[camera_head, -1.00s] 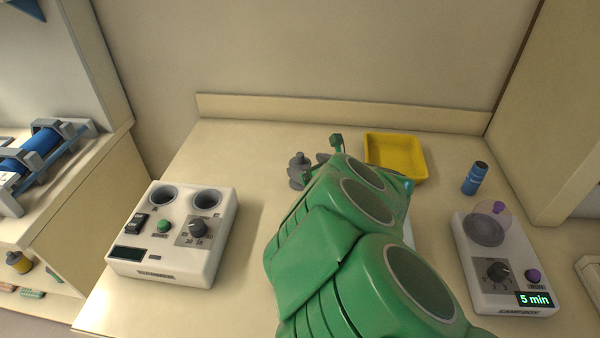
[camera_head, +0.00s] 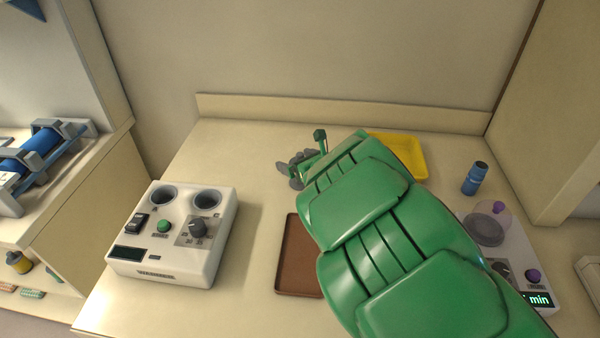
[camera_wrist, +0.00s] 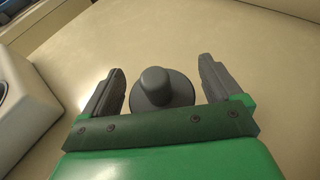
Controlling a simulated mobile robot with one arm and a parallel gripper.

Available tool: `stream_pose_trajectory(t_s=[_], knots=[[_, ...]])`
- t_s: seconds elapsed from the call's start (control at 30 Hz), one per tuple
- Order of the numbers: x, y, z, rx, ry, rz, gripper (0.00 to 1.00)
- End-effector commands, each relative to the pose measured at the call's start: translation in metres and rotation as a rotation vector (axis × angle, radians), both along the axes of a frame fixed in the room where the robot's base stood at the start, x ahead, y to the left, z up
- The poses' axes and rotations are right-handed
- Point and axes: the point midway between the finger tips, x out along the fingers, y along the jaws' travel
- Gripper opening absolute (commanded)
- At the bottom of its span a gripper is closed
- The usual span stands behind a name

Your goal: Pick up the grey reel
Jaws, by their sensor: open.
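The grey reel (camera_wrist: 155,88) stands on the counter in the wrist view, a round disc with a knob-like top. It sits between the two fingers of my gripper (camera_wrist: 160,86), with a gap on each side. The fingers are open and do not touch it. In the head view my gripper (camera_head: 294,168) is at the back middle of the counter. There the reel is hard to tell apart from the grey fingers and is mostly hidden.
A white device with two wells (camera_head: 172,238) stands at the left. A brown tray (camera_head: 297,262) lies partly under my arm. A yellow tray (camera_head: 412,158), a blue bottle (camera_head: 475,178) and a timer device (camera_head: 487,232) are at the right. The counter's back left is clear.

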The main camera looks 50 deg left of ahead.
Motion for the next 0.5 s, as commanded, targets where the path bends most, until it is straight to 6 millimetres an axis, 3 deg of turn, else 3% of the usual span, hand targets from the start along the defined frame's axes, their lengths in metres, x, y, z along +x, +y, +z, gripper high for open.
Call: stream_pose_trajectory(t_s=[0.33,0.5], knots=[[0.0000,0.0028,-0.0017,-0.001,0.000,0.000,0.92],[-0.0001,0.0029,-0.0016,0.000,0.000,0.001,0.66]])
